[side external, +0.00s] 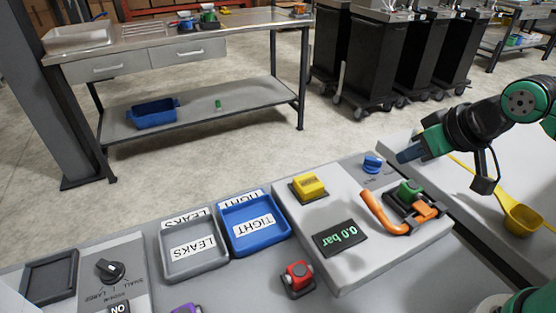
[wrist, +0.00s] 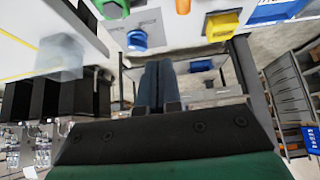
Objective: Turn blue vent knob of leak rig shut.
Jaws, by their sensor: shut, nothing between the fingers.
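The blue vent knob (side external: 373,164) sits at the far right corner of the pale leak rig (side external: 290,205). In the wrist view the blue knob (wrist: 137,40) is just above my fingertips. My gripper (side external: 402,157) is shut and empty, to the right of the knob, with a small gap between them in the side view. The fingers (wrist: 157,68) lie together in the wrist view. I cannot tell from its shape whether the knob is open or shut. The rig's display (side external: 341,238) reads 0.0 bar.
A yellow knob (side external: 309,186), an orange handle (side external: 383,212) and a green part (side external: 410,188) are on the rig near the blue knob. A grey LEAKS tray (side external: 194,273) and a blue TIGHT tray (side external: 256,247) stand left. A yellow scoop (side external: 523,219) lies right.

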